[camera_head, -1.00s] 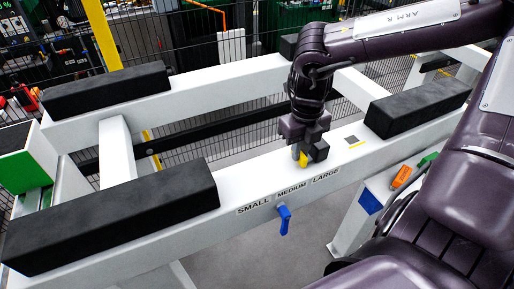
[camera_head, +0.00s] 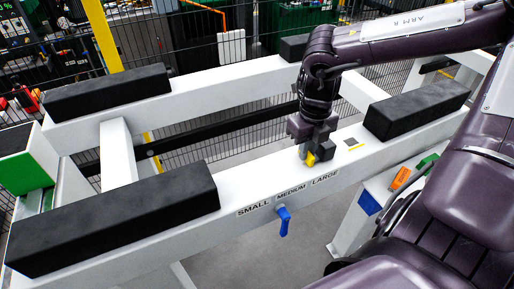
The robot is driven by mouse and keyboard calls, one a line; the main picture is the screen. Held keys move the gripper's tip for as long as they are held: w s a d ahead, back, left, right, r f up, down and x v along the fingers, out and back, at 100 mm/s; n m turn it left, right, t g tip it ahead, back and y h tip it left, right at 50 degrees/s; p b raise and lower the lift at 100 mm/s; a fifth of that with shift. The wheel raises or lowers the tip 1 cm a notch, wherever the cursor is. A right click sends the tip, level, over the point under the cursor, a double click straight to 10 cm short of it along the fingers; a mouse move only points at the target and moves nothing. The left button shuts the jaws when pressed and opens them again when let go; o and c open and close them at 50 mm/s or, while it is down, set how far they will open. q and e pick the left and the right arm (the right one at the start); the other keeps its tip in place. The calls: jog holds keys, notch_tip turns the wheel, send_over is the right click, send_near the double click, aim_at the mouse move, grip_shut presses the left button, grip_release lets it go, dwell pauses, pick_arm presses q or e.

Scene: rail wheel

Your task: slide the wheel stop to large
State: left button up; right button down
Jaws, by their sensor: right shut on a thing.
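The wheel stop is a small block with a yellow face (camera_head: 311,159) on top of the white front beam (camera_head: 240,195). My right gripper (camera_head: 311,152) comes down on it from above and is shut on it; the fingers hide part of the block. The labels SMALL, MEDIUM and LARGE (camera_head: 325,177) run left to right on the beam's front face. The stop is above the gap between MEDIUM and LARGE, close to LARGE. A blue handle (camera_head: 284,220) hangs below the MEDIUM label. My left gripper is not in view.
Black pads lie on the front beam at the left (camera_head: 115,215) and right (camera_head: 418,108), with another on the rear beam (camera_head: 108,92). A mesh fence stands behind.

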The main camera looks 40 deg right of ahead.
jog(key=shift+d+r+p, duration=0.15)
jog(key=shift+d+p, duration=0.05)
jog(key=shift+d, duration=0.45)
jog(key=shift+d+r+p, duration=0.15)
jog(key=shift+d+p, duration=0.05)
jog(key=shift+d, duration=0.4)
jog(key=c, duration=1.8)
grip_release()
jog(key=shift+c, duration=0.2)
jog(key=o, duration=0.6)
jog(key=shift+w+a+f, duration=0.1)
jog(key=shift+a+f, duration=0.05)
jog(key=shift+f, duration=0.05)
jog(key=shift+s+f, duration=0.1)
jog(key=shift+s, duration=0.1)
notch_tip(320, 180, up, 6)
jog(key=p, duration=0.5)
jog(key=shift+s, duration=0.1)
